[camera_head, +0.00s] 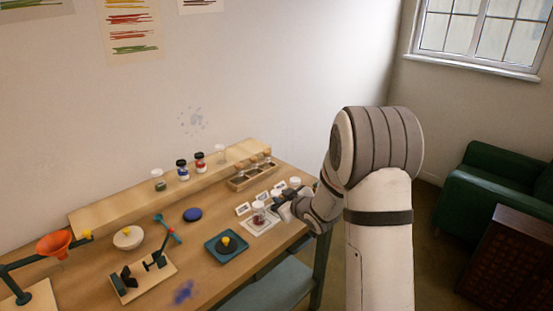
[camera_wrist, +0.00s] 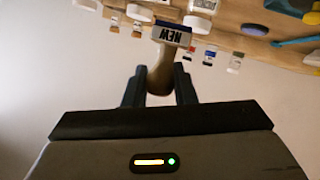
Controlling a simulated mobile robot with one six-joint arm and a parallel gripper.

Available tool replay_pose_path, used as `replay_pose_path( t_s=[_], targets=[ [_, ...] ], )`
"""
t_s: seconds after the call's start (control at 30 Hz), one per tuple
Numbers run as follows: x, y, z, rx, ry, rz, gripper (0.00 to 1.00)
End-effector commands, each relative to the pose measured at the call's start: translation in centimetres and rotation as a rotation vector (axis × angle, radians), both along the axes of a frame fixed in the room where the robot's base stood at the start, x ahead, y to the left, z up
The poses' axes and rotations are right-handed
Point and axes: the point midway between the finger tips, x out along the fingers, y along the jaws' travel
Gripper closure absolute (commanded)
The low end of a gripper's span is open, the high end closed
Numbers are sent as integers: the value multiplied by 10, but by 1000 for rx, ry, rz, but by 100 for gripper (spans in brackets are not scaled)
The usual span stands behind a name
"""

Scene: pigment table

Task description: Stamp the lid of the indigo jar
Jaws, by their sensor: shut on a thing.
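My gripper (camera_wrist: 159,90) is shut on the wooden handle of a stamp (camera_wrist: 172,36), whose blue-edged head reads "NEW" upside down in the wrist view. In the head view my gripper (camera_head: 285,208) is over the right end of the table, close to a small jar (camera_head: 258,211) with dark red contents on a white sheet. White lids (camera_head: 280,187) show just behind the gripper. A jar with a blue label (camera_head: 183,171) stands on the raised shelf; I cannot tell which jar is the indigo one. The stamp cannot be made out in the head view.
A wooden rack (camera_head: 241,183) and a red-labelled jar (camera_head: 200,162) stand behind. Small white cards (camera_head: 242,209) stand near the jars.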

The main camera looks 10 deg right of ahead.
Motion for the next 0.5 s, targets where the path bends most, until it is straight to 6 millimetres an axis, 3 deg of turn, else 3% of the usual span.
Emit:
replay_pose_path(
  t_s=[0.03, 0.2, 0.33, 0.5],
  targets=[
    [24, 0, 14, 0, -2, 7, 90],
    [86, 1, 36, -1, 2, 12, 90],
    [116, 1, 46, -3, 1, 7, 90],
    [131, 1, 49, -4, 1, 3, 90]
  ],
)
